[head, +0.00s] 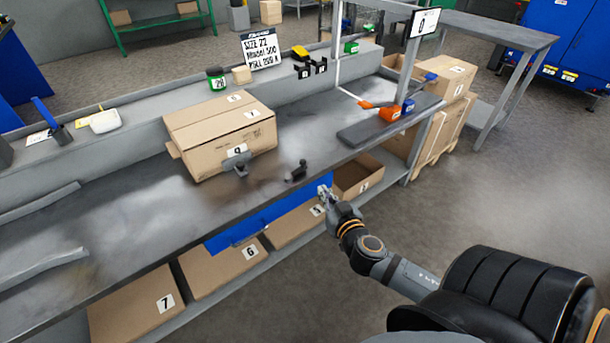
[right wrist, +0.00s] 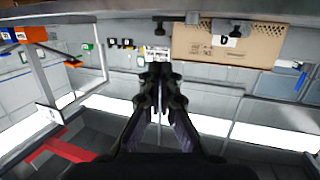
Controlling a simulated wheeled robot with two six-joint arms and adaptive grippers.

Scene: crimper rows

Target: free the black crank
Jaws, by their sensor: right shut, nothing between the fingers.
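A small black crank (head: 297,172) stands on the grey workbench (head: 120,225) near its front edge, to the right of a large closed carton. A grey fixture (head: 238,164) sits against that carton's front. My right gripper (head: 322,193) is in front of the bench edge, below and right of the crank and apart from it. It is shut and empty; its fingertips meet in the right wrist view (right wrist: 160,72). That view shows dark shapes near the carton, but I cannot tell which is the crank. My left gripper is not in view.
The large carton (head: 220,128) stands on the bench. A blue panel (head: 270,217) hangs below the front edge, above cartons on a lower shelf. An orange tool (head: 378,105) lies at the back right.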

